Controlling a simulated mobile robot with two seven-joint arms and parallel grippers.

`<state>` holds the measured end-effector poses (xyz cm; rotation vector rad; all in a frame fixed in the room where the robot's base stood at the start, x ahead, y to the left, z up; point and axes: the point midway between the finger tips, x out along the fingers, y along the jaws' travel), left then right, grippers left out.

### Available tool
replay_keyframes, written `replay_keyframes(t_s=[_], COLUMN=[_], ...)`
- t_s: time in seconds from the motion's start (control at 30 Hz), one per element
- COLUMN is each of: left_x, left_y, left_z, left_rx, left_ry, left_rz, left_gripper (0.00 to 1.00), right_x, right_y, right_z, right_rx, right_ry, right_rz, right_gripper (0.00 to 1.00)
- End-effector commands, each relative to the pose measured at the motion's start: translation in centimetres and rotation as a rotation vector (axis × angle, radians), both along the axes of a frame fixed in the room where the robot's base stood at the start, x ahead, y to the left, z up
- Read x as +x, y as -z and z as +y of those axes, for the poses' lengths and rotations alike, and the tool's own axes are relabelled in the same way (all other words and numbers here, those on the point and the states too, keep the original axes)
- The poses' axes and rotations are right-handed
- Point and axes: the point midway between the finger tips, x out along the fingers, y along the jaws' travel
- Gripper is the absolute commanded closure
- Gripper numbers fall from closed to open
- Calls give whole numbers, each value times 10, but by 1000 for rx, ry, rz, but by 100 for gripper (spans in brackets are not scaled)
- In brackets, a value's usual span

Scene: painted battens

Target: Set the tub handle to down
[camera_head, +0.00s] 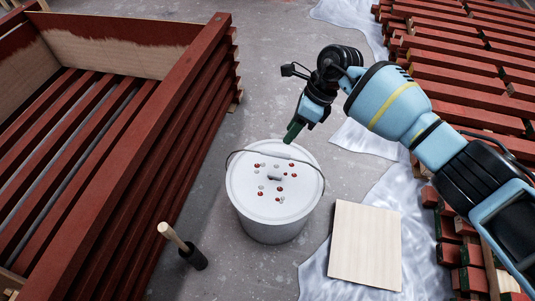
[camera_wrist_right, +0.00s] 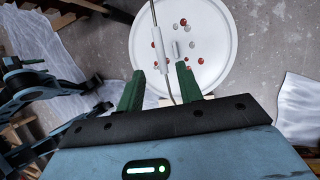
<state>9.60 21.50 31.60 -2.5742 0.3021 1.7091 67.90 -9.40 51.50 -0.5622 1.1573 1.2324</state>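The white tub (camera_head: 272,231) stands on the floor with a lid (camera_head: 253,196) on it; the lid carries red and grey spots. The tub's thin wire handle (camera_head: 321,174) arcs along the far side of the lid in the head view. Its pale grip (camera_wrist_right: 160,50) shows in the right wrist view. I cannot tell whether the handle touches the rim. My right gripper (camera_head: 290,133) is at the tub's far edge, its green fingers apart. In the right wrist view the handle runs between the fingers (camera_wrist_right: 159,75), with gaps on both sides. My left gripper is out of view.
Red battens are stacked at the left (camera_head: 180,130) and right (camera_head: 450,75). A pale board (camera_head: 365,245) lies on crumpled sheeting (camera_head: 412,200) right of the tub. A dark tool with a wooden handle (camera_head: 173,236) stands left of it. Bare floor lies around the tub.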

Motion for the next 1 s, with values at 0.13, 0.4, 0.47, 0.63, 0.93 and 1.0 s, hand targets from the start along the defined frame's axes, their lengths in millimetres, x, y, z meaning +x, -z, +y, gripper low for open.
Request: replay_keyframes(t_s=[0.13,0.4,0.47,0.63,0.93,1.0], left_x=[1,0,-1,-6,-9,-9], left_y=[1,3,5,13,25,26], left_z=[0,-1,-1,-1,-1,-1], left_rx=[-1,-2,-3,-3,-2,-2], left_ry=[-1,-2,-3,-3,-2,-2], left_rz=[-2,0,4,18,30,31], left_gripper=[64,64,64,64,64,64], right_x=[1,-1,-2,-4,-7,-7], right_y=[1,12,18,41,71,71], right_z=[0,5,8,19,33,34], right_rx=[1,1,2,2,2,2], right_ry=[1,0,-1,-1,1,0], right_rz=[-1,1,1,3,1,0], right_gripper=[64,64,64,64,64,64])
